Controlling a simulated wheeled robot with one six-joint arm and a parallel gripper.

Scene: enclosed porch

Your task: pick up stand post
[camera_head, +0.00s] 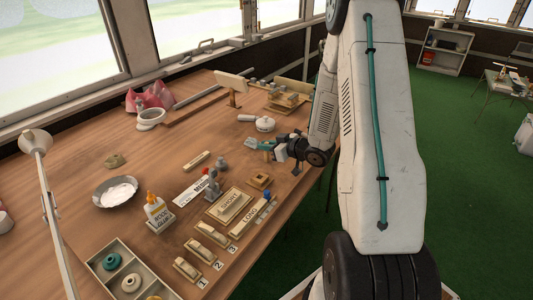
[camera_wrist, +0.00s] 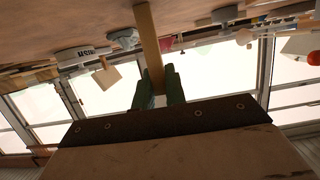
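My gripper (camera_head: 258,145) is low over the right part of the workbench (camera_head: 90,170), with its teal fingers pointing left. In the wrist view my gripper's fingers (camera_wrist: 158,85) stand on either side of a plain tan wooden bar (camera_wrist: 149,38), which looks like the stand post. The bar runs from the top edge of that view down to the fingers and about fills the gap between them. Its lower end is hidden there. I cannot tell whether the fingers press on it. In the head view I cannot make the post out clearly at the gripper.
Left of my gripper lie a short wooden stick (camera_head: 196,160), a grey bowl (camera_head: 115,192), a glue bottle (camera_head: 157,211) and labelled wooden blocks (camera_head: 233,206). Wooden stands (camera_head: 286,98) are at the back.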

